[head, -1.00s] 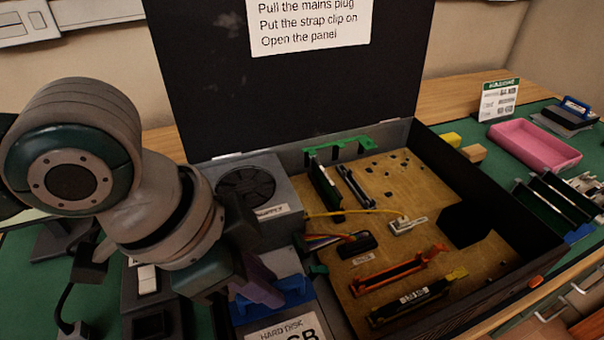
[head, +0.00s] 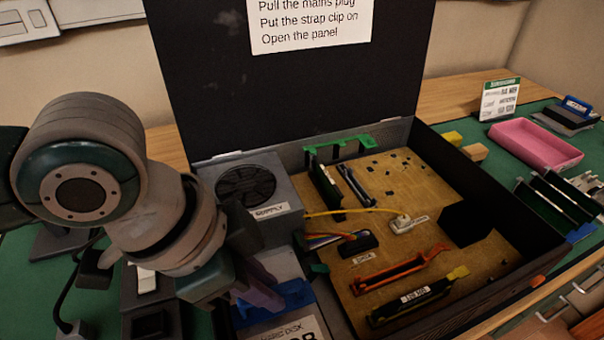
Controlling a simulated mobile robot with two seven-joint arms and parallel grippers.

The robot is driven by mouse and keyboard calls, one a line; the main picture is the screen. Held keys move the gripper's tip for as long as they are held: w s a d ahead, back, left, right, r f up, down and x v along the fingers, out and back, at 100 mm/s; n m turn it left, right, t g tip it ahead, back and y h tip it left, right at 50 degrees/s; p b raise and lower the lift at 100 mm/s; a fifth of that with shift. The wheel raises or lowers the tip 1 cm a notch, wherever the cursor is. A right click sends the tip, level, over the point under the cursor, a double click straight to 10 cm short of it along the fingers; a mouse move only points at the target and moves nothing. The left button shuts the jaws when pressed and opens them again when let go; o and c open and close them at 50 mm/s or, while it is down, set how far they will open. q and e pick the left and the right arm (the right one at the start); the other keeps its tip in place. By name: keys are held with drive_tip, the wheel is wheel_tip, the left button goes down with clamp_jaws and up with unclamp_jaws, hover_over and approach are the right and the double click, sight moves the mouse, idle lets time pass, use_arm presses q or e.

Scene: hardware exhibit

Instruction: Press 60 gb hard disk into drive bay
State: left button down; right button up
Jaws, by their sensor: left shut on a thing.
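The hard disk (head: 290,328), a grey block with a white label reading partly "DISK", is at the bottom of the head view inside the left part of the open computer case (head: 480,312). A blue piece (head: 272,302) stands at its far end. My left gripper (head: 262,290) is shut on this blue piece, its purple-grey fingers hiding part of it. The drive bay is largely hidden by the disk and my arm, so I cannot tell how deep the disk sits. My right gripper is not in view.
The power supply (head: 247,184) stands behind the disk. A yellow cable (head: 345,211) and a dark connector (head: 358,243) lie on the board right of it. The raised black lid (head: 290,95) stands behind. A pink tray (head: 535,146) is at right.

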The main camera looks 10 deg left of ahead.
use_arm(q)
drive_tip(key=shift+r+p, duration=0.1)
drive_tip(key=shift+p, duration=0.25)
drive_tip(key=shift+f+b, duration=0.75)
drive_tip(key=shift+f, duration=0.35)
idle(1.3)
drive_tip(key=shift+f, duration=0.2)
idle(1.5)
drive_tip(key=c, duration=0.8)
unclamp_jaws()
drive_tip(key=shift+o, duration=0.6)
drive_tip(key=shift+o, duration=1.2)
drive_tip(key=shift+r+p, duration=0.6)
drive_tip(key=shift+p, duration=0.45)
